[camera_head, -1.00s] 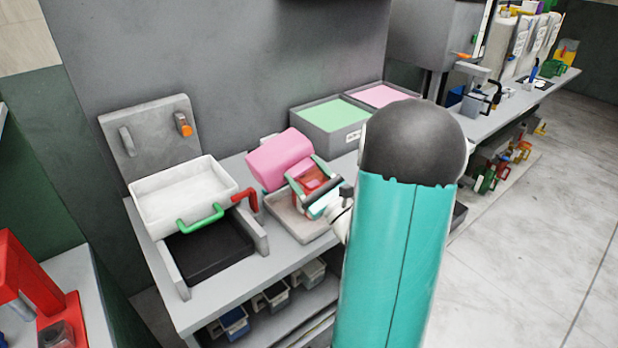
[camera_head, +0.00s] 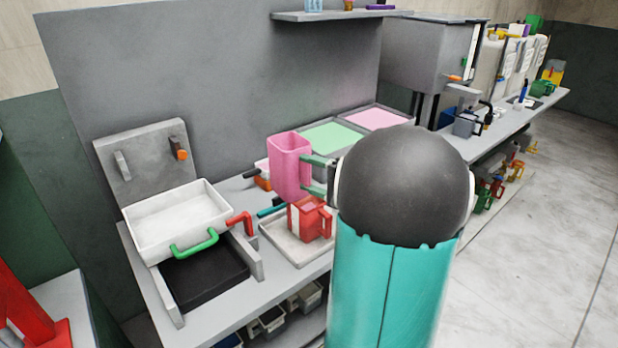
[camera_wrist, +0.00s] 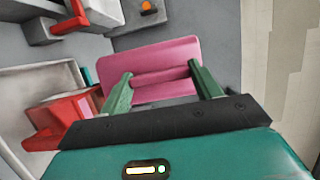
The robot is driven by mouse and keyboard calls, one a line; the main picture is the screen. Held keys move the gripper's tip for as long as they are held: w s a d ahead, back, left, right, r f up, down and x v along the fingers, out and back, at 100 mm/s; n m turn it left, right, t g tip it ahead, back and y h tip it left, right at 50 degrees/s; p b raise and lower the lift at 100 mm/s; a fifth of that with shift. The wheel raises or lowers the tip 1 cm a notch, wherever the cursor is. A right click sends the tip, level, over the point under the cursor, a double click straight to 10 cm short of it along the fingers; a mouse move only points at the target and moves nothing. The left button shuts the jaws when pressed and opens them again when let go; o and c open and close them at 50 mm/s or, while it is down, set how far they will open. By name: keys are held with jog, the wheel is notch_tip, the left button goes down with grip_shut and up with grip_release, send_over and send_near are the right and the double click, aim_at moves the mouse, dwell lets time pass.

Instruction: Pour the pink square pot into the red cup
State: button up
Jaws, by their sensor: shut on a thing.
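The pink square pot (camera_head: 290,168) stands roughly upright in the head view, held above the bench just behind the red cup. My gripper (camera_head: 318,176) is shut on the pot's handle at its right side. In the wrist view the pot (camera_wrist: 172,55) lies beyond my green fingers (camera_wrist: 163,85), with its handle bar between them. The red cup (camera_head: 312,222) stands upright on a shallow light tray (camera_head: 290,246). The cup (camera_wrist: 75,108) also shows at the left of the wrist view.
A white tray with a green handle (camera_head: 178,212) sits above a dark plate at the left. Green (camera_head: 332,136) and pink (camera_head: 374,117) topped bins stand behind. Small orange and teal items lie near the pot. A shelf (camera_head: 335,15) hangs at the back.

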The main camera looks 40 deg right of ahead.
notch_tip(320, 180, up, 3)
jog(key=shift+r, duration=0.1)
dwell(0.5)
jog(key=shift+f, duration=0.2)
dwell(0.4)
